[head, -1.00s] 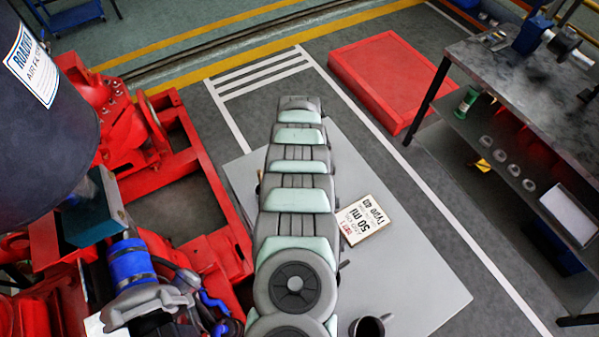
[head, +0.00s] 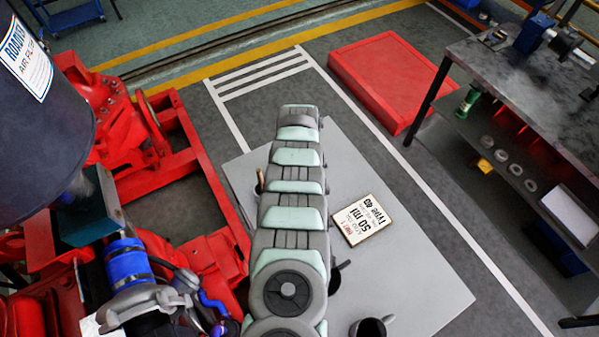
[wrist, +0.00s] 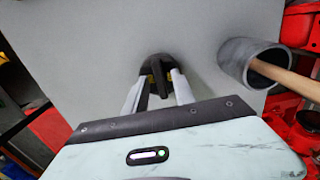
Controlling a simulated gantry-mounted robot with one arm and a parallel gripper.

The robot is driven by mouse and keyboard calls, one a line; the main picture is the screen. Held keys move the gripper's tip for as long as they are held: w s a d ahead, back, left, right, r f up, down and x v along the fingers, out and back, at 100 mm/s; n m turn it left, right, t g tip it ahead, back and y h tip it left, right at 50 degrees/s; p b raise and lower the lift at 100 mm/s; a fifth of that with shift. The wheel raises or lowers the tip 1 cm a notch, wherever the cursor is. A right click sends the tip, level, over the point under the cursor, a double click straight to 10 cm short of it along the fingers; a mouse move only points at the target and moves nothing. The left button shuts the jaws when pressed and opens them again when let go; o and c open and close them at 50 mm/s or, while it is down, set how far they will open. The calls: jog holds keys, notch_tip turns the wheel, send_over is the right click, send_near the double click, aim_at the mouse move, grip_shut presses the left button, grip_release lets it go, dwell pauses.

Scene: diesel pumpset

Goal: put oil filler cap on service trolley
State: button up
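I cannot tell whether the cap touches the trolley. In the head view, the trolley top (head: 410,265) lies under and to the right of my arm, which hides the gripper and the cap.
A grey cylinder with a wooden handle (wrist: 250,66) is on the trolley, right of the cap. A printed card (head: 368,220) and dark mug (head: 371,328) also sit there. The red engine frame (head: 205,200) is left; a workbench (head: 500,70) is right.

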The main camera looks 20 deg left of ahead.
jog(key=shift+s+r+p, duration=0.1)
jog(key=shift+r+p, duration=0.25)
jog(key=shift+r, duration=0.1)
notch_tip(320, 180, up, 11)
jog(key=shift+r, duration=0.2)
dwell(0.4)
